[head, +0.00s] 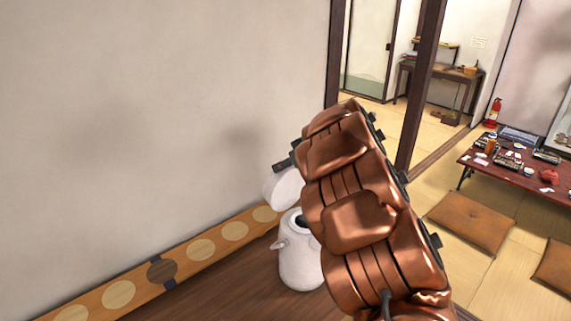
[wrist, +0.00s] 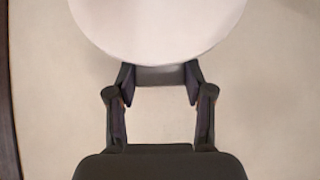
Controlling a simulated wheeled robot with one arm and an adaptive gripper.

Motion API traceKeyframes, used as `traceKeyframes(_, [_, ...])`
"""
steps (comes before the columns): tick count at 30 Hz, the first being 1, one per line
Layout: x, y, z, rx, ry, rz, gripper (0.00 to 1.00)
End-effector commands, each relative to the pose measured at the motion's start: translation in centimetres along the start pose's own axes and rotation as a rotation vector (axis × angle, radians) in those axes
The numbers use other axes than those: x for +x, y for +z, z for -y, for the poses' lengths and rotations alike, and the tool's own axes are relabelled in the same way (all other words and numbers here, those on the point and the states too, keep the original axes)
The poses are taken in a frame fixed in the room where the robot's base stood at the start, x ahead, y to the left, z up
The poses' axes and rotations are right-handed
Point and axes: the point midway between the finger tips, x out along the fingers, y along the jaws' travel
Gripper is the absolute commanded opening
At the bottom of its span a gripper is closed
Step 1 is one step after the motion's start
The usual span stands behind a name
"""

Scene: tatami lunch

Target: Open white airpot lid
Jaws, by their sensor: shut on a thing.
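The white airpot (head: 299,264) stands on the brown wooden floor by the wall, partly hidden behind my arm. Its lid (head: 284,189) is raised and tilted up above the body, and the dark opening (head: 302,222) shows. My gripper (head: 285,165) is at the lid's upper edge, mostly hidden by my arm. In the wrist view the lid is a pale disc (wrist: 158,28) at the top. My gripper (wrist: 160,84) has its two fingers on either side of a dark grey tab at the lid's edge and is shut on it.
A wooden strip with round inlays (head: 201,250) runs along the wall base. Dark door posts (head: 421,75) stand behind my arm.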

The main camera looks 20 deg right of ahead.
Motion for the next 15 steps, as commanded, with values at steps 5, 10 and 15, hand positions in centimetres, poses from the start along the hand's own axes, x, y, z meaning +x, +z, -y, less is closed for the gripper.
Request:
traceKeyframes(5, [0.41,0.95,0.13,0.002,-0.006,0.017,0.63])
traceKeyframes(10, [0.34,0.82,0.09,0.002,-0.005,0.015,0.77])
traceKeyframes(15, [0.22,0.55,0.08,0.0,-0.004,0.01,0.77])
